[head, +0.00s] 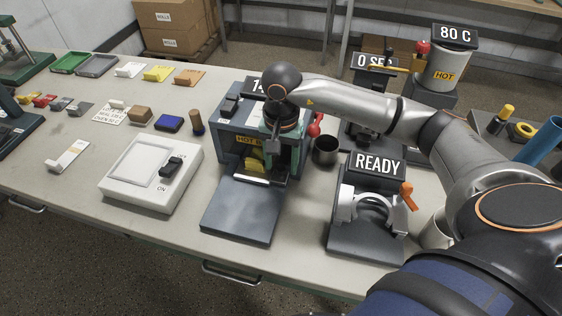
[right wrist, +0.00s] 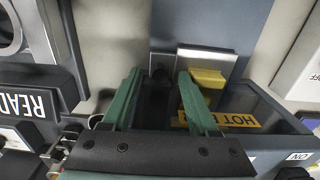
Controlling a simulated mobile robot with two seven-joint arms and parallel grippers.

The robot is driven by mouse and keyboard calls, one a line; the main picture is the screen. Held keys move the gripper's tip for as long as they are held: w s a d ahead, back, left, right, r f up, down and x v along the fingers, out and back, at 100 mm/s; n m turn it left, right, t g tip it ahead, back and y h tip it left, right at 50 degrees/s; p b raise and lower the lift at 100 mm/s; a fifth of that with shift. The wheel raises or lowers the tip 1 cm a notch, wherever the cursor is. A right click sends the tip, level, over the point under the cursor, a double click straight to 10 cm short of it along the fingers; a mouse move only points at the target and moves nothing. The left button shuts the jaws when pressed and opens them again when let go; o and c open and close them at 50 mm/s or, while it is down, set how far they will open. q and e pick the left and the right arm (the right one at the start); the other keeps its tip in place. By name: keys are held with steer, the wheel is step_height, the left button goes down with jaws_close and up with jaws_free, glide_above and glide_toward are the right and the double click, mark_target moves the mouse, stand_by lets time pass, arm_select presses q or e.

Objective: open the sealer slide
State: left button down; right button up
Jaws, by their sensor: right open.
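The sealer is a blue-grey box (head: 232,132) with a yellow HOT label, in the middle of the table in the head view. A dark flat plate (head: 243,210) extends from its front. A pale metal plate (right wrist: 207,60) and a yellow block (right wrist: 208,78) show at its front in the right wrist view. My right gripper (head: 284,158) is over the sealer's right front part, pointing down. In the right wrist view its green fingers (right wrist: 160,78) are open, with a small dark knob (right wrist: 160,70) between the tips; contact cannot be told. My left gripper is not in view.
A white switch box (head: 150,175) stands left of the sealer. A dark cup (head: 325,150) and a READY device with an orange lever (head: 407,195) stand to the right. A HOT pot (head: 443,72) is at the back right. Several small blocks lie at left.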

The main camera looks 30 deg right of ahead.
steer(key=shift+f, duration=0.5)
jaws_close()
stand_by(1.2)
